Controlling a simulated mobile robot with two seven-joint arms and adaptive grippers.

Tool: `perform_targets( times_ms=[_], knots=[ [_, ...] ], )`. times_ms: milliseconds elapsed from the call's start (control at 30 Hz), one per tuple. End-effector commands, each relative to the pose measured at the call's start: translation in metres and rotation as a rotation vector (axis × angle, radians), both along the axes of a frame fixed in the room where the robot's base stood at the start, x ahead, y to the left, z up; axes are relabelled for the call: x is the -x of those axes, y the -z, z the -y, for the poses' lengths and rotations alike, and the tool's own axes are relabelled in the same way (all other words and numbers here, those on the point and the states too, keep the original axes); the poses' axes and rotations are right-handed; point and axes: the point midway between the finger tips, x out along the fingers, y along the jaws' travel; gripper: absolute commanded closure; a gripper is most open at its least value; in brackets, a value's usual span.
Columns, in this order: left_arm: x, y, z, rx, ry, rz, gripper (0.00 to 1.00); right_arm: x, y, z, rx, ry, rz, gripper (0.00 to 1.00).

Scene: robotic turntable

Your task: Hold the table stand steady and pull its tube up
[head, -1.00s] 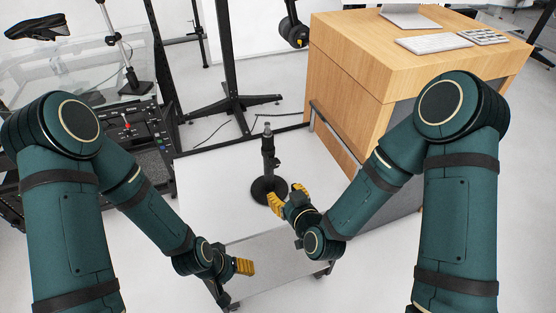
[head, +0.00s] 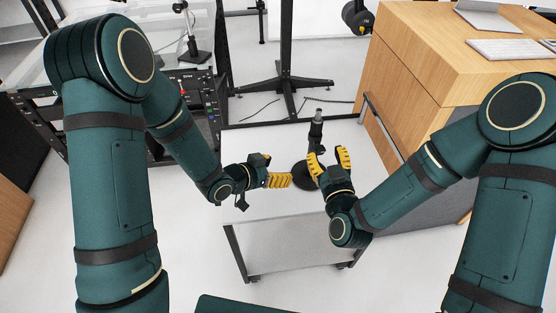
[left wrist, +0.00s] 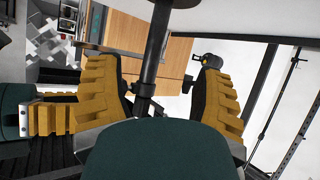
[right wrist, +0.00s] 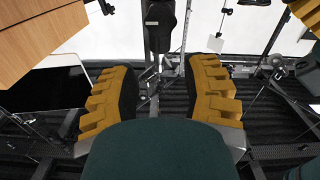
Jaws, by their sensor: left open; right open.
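The black table stand (head: 316,133) stands upright on the white table, with its round base (head: 301,176) partly hidden behind my grippers. Its dark tube rises from the base. My left gripper (head: 282,176) is open, just left of the stand near its base. In the left wrist view, the dark stand tube (left wrist: 152,62) runs between the open yellow fingers, and contact cannot be told. My right gripper (head: 329,154) is open and empty just right of the stand, fingers pointing up and away.
The white table (head: 262,213) is low and mostly bare. A wooden desk (head: 430,60) with a keyboard stands to the right. A black rack (head: 185,90) with equipment stands at the left, and a black floor stand (head: 285,70) stands behind the table.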

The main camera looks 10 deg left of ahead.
Motion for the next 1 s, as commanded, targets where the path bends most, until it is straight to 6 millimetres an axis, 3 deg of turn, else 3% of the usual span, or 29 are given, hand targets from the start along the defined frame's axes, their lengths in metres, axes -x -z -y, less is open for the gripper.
perform_targets(
  times_ms=[100,300,1000],
  knots=[
    [-0.009,-0.017,0.002,-0.001,0.066,0.090,0.33,0.000,0.000,0.000,0.000,0.000,-0.001,0.54],
    [-0.015,-0.023,0.007,-0.002,0.107,0.136,0.33,0.000,0.000,0.000,0.000,0.000,-0.001,0.54],
    [-0.087,0.020,0.081,-0.004,0.107,0.135,0.33,0.000,0.000,0.000,0.000,0.000,-0.001,0.54]
  ],
)
